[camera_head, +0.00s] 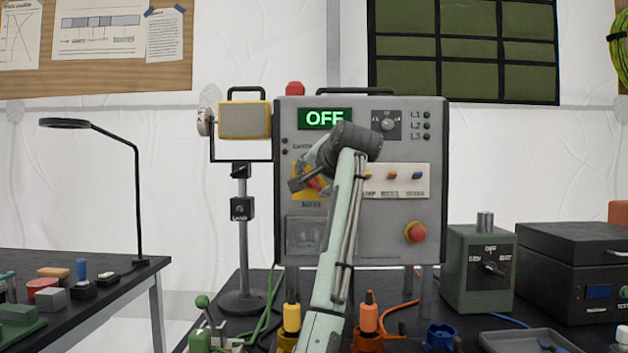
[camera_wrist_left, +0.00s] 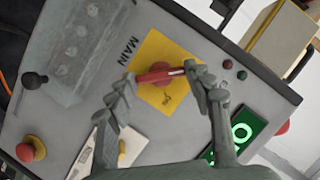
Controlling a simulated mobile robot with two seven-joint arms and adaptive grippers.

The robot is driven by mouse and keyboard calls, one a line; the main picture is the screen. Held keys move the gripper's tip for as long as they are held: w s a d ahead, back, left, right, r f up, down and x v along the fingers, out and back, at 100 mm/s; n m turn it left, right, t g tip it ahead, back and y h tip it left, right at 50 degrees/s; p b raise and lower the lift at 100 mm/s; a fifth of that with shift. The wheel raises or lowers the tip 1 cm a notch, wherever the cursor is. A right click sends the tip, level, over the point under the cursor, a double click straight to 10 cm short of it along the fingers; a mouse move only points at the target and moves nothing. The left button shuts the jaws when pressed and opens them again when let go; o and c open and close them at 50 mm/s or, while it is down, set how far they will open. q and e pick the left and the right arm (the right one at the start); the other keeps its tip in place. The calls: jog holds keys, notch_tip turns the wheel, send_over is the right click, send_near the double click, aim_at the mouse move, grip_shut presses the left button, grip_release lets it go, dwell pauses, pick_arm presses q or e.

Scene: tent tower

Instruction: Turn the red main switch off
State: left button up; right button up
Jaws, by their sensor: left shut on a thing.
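The red main switch (camera_wrist_left: 158,74) sits on a yellow plate (camera_wrist_left: 152,52) marked MAIN on the grey control panel (camera_head: 440,150). In the head view the switch (camera_head: 314,184) is partly hidden by my gripper, and its handle looks slanted. My left gripper (camera_head: 308,178) reaches up to the panel from below. In the left wrist view its fingers (camera_wrist_left: 160,84) are on either side of the red handle and shut on it. A green display (camera_head: 325,118) at the panel top reads OFF. My right gripper is not in view.
A red and yellow emergency button (camera_head: 415,232) and a dial (camera_head: 388,124) are on the same panel. A yellow work lamp (camera_head: 244,120) stands at left, a green box (camera_head: 480,270) at right. Orange and yellow plugs stand on the black table in front.

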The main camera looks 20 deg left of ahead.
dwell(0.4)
pick_arm(q)
jog(key=o, duration=1.1)
jog(key=shift+o, duration=0.2)
jog(key=v, duration=1.2)
jog(key=x, duration=1.2)
